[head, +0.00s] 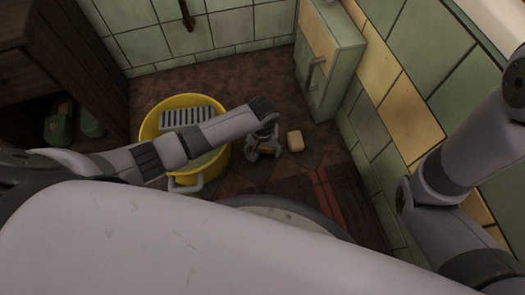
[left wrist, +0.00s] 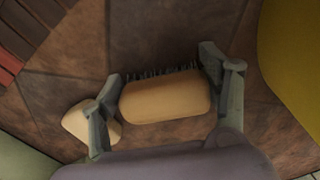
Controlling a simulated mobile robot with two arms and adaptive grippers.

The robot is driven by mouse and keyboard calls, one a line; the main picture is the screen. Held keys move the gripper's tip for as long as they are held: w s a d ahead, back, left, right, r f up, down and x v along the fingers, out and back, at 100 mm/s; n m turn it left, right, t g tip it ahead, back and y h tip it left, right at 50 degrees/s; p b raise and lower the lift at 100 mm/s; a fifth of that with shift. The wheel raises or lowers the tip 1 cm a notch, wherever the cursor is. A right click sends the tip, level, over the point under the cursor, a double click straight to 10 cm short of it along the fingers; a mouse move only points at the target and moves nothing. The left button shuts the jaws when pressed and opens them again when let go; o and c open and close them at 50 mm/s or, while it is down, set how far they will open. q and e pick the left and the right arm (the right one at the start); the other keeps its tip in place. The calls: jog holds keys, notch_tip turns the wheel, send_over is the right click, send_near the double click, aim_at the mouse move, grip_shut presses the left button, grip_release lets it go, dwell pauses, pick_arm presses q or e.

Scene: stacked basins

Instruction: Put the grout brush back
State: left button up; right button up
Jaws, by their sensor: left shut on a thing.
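The grout brush (left wrist: 165,98) has a pale wooden back and dark bristles. In the left wrist view it lies between the two fingers of my left gripper (head: 263,150), which is shut on it. In the head view my left gripper is low over the floor, just right of the yellow basin (head: 222,163), and the brush is hidden or too small to make out. My right gripper is outside the views; only part of my right arm shows at the right.
A beige block (head: 295,140) lies on the floor beside my left gripper. A grey ribbed washboard (head: 190,116) stands in the basin. A green cabinet (head: 330,65) and tiled wall bound the right. A red-striped mat (head: 322,195) lies in front. Green shoes (head: 60,125) sit at left.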

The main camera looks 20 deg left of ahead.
pick_arm(q)
jog(key=shift+r, duration=0.1)
jog(key=o, duration=0.8)
jog(key=shift+f, duration=0.2)
jog(key=o, duration=0.4)
jog(key=shift+s, duration=0.1)
jog(key=shift+o, duration=0.2)
